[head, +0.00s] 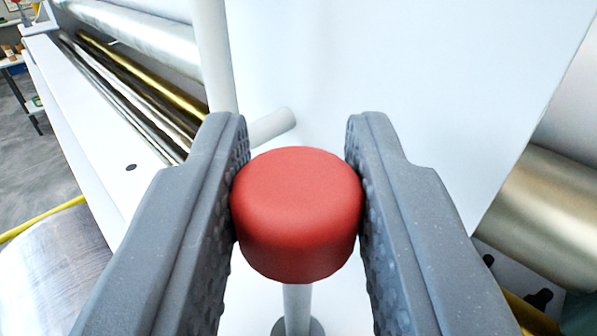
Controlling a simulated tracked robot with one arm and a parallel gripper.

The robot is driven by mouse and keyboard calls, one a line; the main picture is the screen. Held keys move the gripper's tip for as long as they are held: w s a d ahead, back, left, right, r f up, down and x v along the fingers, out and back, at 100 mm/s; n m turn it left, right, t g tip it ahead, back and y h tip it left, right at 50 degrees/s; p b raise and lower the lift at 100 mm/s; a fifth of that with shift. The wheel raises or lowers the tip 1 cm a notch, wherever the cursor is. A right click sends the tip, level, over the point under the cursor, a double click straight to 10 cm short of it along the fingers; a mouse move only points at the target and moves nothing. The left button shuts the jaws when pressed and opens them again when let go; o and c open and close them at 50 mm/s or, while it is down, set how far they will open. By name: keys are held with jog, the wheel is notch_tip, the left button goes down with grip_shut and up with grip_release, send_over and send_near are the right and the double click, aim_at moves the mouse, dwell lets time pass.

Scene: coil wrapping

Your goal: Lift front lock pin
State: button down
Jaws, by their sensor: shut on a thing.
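The front lock pin has a round red knob (297,215) in the middle of the head view, with a light grey shaft (297,308) below it. The shaft runs down to a dark round fitting at the bottom edge of the picture. My gripper (298,180) is shut on the red knob, with one grey textured finger touching each side. Whether the shaft still sits in its hole cannot be told, as its lower end is mostly out of view.
A white upright panel (420,70) fills the space behind the knob. A white post (213,55) and a short peg (273,126) stand just behind the left finger. Rollers (140,40) lie at the upper left, and a metallic roll (550,215) is at the right.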

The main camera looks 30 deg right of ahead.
jog(key=shift+r, duration=0.2)
jog(key=c, duration=1.2)
grip_release()
jog(key=shift+s+d, duration=0.1)
jog(key=shift+o, duration=0.2)
jog(key=shift+s+a, duration=0.45)
jog(key=shift+s, duration=0.05)
jog(key=b+v, duration=0.3)
jog(key=v, duration=0.9)
jog(key=shift+s, duration=0.2)
jog(key=shift+f, duration=0.1)
jog(key=shift+s, duration=0.1)
